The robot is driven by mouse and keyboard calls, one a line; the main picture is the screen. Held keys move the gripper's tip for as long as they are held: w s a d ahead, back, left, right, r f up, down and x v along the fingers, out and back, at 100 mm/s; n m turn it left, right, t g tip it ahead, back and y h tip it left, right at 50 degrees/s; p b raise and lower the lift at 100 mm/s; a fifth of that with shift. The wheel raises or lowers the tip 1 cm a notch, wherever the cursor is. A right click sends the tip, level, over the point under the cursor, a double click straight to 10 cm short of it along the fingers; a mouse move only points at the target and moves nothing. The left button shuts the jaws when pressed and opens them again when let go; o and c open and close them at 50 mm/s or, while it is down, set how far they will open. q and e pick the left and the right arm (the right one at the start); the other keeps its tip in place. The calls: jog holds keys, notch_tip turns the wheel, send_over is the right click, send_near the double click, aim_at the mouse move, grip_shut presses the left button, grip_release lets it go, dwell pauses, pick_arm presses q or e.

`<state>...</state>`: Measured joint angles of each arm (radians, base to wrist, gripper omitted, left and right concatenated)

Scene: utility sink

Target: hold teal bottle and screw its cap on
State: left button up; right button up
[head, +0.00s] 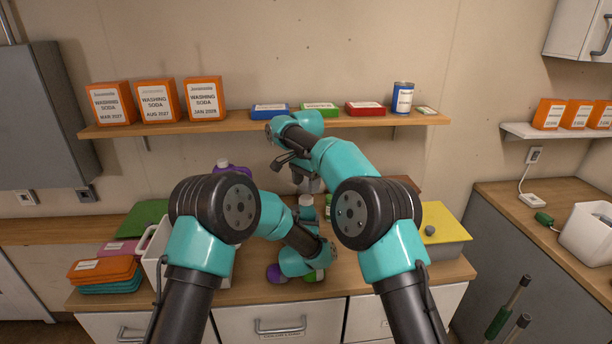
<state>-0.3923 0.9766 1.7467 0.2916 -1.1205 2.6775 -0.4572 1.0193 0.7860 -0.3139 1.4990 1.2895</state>
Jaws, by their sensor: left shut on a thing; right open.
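The teal bottle (307,211) stands upright near the middle of the counter, its lower part hidden behind my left arm. My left gripper (308,224) is shut on the bottle, with its fingers mostly hidden by my own arm links. A pale grey top (306,199) shows at the bottle's upper end; I cannot tell whether it is the cap or the bare neck. My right gripper (309,186) is open just above the bottle, pointing down. I cannot make out a separate cap there.
A purple container (231,167) stands behind my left arm. Orange and teal stacked items (103,269) lie at left, and a yellow-topped grey block (446,223) at right. A wooden shelf (240,125) with boxes and a can (402,98) runs behind my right arm.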

aim_at(306, 197)
jog(key=n, duration=0.5)
jog(key=shift+r, duration=0.4)
jog(key=n, duration=0.4)
jog(key=shift+r, duration=0.25)
jog(key=n, duration=0.5)
jog(key=shift+r, duration=0.4)
jog(key=n, duration=0.5)
jog(key=shift+r, duration=0.3)
jog(key=shift+f, duration=0.15)
jog(key=shift+f, duration=3.85)
jog(key=shift+c, duration=0.4)
jog(key=c, duration=0.9)
jog(key=o, duration=1.1)
